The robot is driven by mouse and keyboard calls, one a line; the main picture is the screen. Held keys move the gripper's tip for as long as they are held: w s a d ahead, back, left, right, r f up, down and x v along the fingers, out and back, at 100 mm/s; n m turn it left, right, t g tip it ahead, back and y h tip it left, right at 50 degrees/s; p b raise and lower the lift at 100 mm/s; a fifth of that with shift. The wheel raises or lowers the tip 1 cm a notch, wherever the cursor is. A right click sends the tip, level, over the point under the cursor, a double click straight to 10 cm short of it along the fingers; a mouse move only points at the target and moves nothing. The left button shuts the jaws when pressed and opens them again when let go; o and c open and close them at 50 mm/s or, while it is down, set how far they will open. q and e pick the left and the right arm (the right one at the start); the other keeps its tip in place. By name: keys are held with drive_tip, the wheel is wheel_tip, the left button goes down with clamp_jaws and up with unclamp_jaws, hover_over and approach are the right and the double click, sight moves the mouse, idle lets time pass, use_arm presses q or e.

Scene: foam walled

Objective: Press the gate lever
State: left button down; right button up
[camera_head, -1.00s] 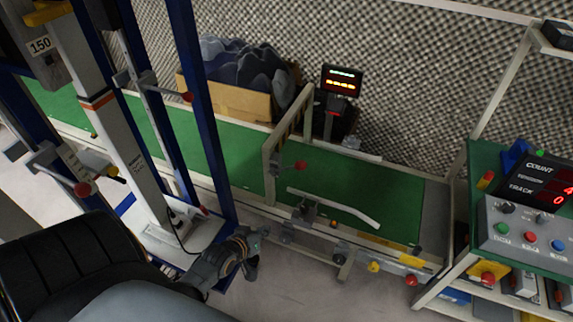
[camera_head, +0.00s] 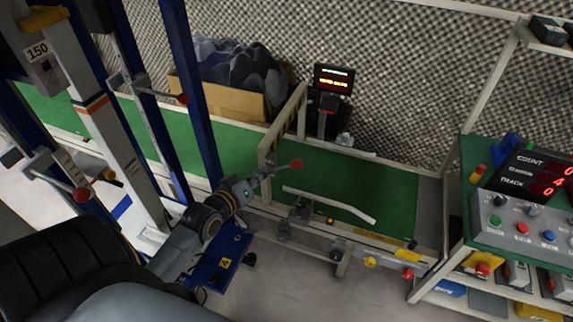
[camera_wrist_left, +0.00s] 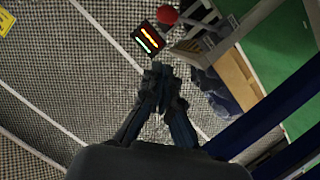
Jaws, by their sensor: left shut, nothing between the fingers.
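The gate lever is a thin rod with a red ball knob (camera_head: 297,164), beside the cream gate frame (camera_head: 268,160) across the green conveyor. My left gripper (camera_head: 266,174) is shut and empty. In the head view its tips overlap the rod's near end, just left of the knob; I cannot tell whether they touch. In the left wrist view the shut fingers (camera_wrist_left: 158,74) point up the picture, and a red knob (camera_wrist_left: 167,14) shows beyond them, apart from the tips. My right gripper is not in view.
Blue posts (camera_head: 190,90) stand close left of my arm. The green conveyor bed (camera_head: 345,180) carries a pale curved guide bar (camera_head: 330,202). A lit display (camera_head: 334,79) and a cardboard box (camera_head: 225,98) stand behind. A control panel (camera_head: 525,222) is at right.

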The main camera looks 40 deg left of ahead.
use_arm(q)
hover_over(283, 167)
drive_tip(key=s+d, duration=0.2)
drive_tip(key=s, duration=0.3)
wheel_tip(283, 167, down, 2)
drive_tip(key=shift+w+d+f, duration=0.35)
drive_tip(key=shift+w+f, duration=0.25)
drive_tip(key=shift+f, duration=0.25)
drive_tip(key=shift+w+d+f, duration=0.35)
drive_tip(key=shift+w+f, duration=0.25)
drive_tip(key=shift+f, duration=0.25)
